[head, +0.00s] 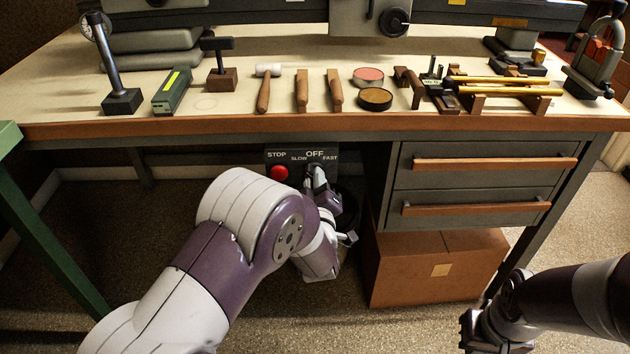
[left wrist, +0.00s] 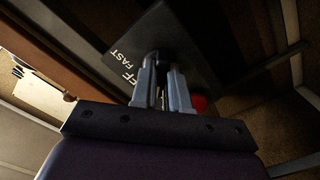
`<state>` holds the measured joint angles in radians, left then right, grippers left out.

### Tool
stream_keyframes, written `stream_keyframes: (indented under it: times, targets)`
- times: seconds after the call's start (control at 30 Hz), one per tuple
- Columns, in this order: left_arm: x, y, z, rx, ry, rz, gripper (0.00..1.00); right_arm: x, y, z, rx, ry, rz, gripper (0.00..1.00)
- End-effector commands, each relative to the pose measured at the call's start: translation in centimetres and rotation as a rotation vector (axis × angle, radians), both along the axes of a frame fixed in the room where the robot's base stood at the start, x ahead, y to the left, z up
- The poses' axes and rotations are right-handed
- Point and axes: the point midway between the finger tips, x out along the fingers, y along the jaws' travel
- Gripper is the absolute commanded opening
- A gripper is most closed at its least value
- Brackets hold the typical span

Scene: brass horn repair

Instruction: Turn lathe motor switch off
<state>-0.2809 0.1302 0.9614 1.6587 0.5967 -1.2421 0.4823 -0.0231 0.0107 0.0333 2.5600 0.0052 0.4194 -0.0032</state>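The dark switch panel (head: 289,157) hangs under the bench's front edge, labelled STOP, SLOW, OFF and FAST. A red stop button (head: 279,173) is on its left; it also shows in the left wrist view (left wrist: 199,103). My left gripper (head: 316,174) is at the panel, below the word OFF. In the left wrist view its two fingers (left wrist: 163,75) are close together, with the dark switch knob (left wrist: 166,54) at and between their tips. The fingers hide most of the knob, so its pointing direction is unclear. My right gripper (head: 480,335) is low at the bottom right, away from the panel, fingers unclear.
The bench top (head: 215,104) above holds mallets, wooden tools, tins and brass tubes. Drawers (head: 478,185) stand right of the panel, with a brown box (head: 436,268) below. A green leg (head: 45,230) is at the left. The floor in front is open.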

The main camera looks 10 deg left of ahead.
Motion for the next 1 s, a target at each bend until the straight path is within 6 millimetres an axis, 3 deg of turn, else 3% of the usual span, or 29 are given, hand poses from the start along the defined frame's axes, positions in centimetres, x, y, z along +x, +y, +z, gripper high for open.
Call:
stream_keyframes:
  times: [0.37, 1.0]
  targets:
    - [0.0, 0.0, 0.1, 0.069, 0.02, 0.0, 0.0, 0.0, 0.0, 0.6, 0.0, 0.0, 0.0, 0.0]
    - [0.0, 0.0, 0.1, 0.52, 0.151, 0.0, 0.0, 0.0, 0.0, 3.7, 0.0, 0.0, 0.0, 0.0]
